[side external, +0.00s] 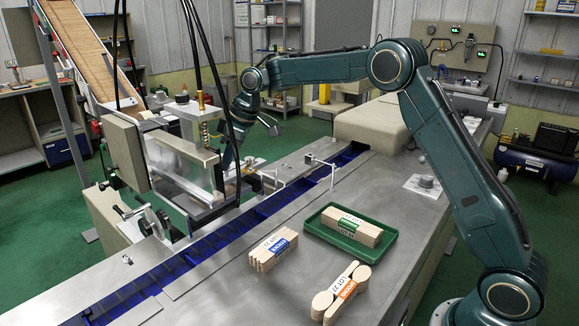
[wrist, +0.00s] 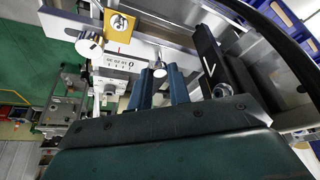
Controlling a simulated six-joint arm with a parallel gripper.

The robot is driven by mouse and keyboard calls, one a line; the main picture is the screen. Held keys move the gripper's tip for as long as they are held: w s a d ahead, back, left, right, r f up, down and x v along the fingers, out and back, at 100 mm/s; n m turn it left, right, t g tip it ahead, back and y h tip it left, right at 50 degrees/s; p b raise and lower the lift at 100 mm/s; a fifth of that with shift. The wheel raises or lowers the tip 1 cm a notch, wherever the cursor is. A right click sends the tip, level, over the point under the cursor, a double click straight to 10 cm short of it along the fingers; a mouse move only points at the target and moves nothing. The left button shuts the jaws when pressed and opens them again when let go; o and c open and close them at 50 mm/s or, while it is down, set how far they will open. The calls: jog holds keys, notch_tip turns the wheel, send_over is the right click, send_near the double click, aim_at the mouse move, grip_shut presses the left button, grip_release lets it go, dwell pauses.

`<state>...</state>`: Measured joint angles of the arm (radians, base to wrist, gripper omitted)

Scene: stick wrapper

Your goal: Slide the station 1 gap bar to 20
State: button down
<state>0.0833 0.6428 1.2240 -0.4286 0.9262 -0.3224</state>
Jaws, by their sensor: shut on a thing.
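My gripper (wrist: 161,84) reaches into the wrapper machine, with two blue fingers seen in the wrist view. It is shut on a small round metal knob (wrist: 160,69), apparently the gap bar's handle, beside a white scale plate (wrist: 126,66). The scale has printed numbers and tick marks, too small to read surely. A red mark (wrist: 120,50) shows just above the scale. In the side external view my gripper (side external: 229,160) is at the machine's right side, where the fingertips and knob are mostly hidden. The setting on the scale cannot be told.
A silver knob (wrist: 90,43) and a yellow plate (wrist: 120,24) are close to the scale. A dark bar (wrist: 218,62) stands right of my fingers. A blue conveyor (side external: 205,245) runs past the machine. Stick bundles (side external: 272,251) and a green tray (side external: 318,232) lie on the bench.

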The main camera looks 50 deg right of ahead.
jog(key=c, duration=1.3)
grip_release()
jog(key=shift+r, duration=0.1)
jog(key=v, duration=1.3)
jog(key=shift+s+r, duration=0.15)
jog(key=shift+r, duration=0.15)
jog(key=shift+d, duration=0.1)
